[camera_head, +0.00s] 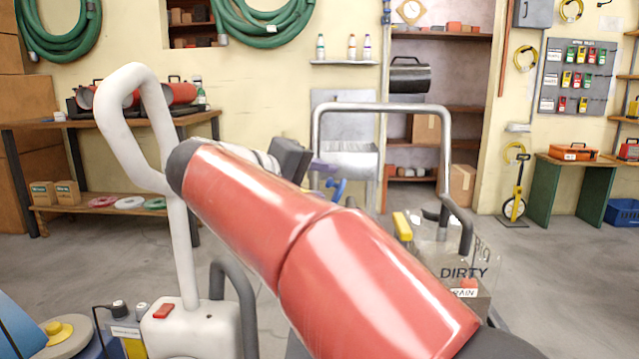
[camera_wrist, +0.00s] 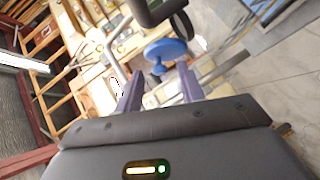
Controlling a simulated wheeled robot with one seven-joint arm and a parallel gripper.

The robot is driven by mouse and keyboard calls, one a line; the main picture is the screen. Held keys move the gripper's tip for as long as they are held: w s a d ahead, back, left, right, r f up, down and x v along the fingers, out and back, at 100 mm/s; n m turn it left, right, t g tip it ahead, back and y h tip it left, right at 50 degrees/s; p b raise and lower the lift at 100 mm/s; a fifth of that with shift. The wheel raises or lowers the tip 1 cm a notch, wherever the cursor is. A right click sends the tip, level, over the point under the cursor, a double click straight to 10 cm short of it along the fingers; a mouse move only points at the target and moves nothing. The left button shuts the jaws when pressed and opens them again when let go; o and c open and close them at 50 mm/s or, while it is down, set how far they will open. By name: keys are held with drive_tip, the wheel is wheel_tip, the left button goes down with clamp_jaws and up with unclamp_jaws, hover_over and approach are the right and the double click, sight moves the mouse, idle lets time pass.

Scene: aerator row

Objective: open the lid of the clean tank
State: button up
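My gripper (camera_wrist: 160,69) points away from the camera in the wrist view. Its two purple fingers are apart, with nothing between them. A rounded blue part (camera_wrist: 166,50) lies just beyond the fingertips; contact cannot be told. Blue also shows in the head view (camera_head: 338,188), below and right of my gripper (camera_head: 322,166), partly hidden by my red arm. A clear tank marked DIRTY (camera_head: 463,272) stands right of my arm. I see no label reading clean, and whether the blue part belongs to the clean tank's lid cannot be told.
A metal hoop handle (camera_head: 382,107) rises behind my gripper. A white machine with a tall looped handle (camera_head: 180,240) stands at the left. A workbench (camera_head: 60,122) is along the left wall. Open floor (camera_head: 560,265) lies at the right.

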drive_tip(key=shift+w+d, duration=0.2)
clamp_jaws()
drive_tip(key=shift+f, duration=0.1)
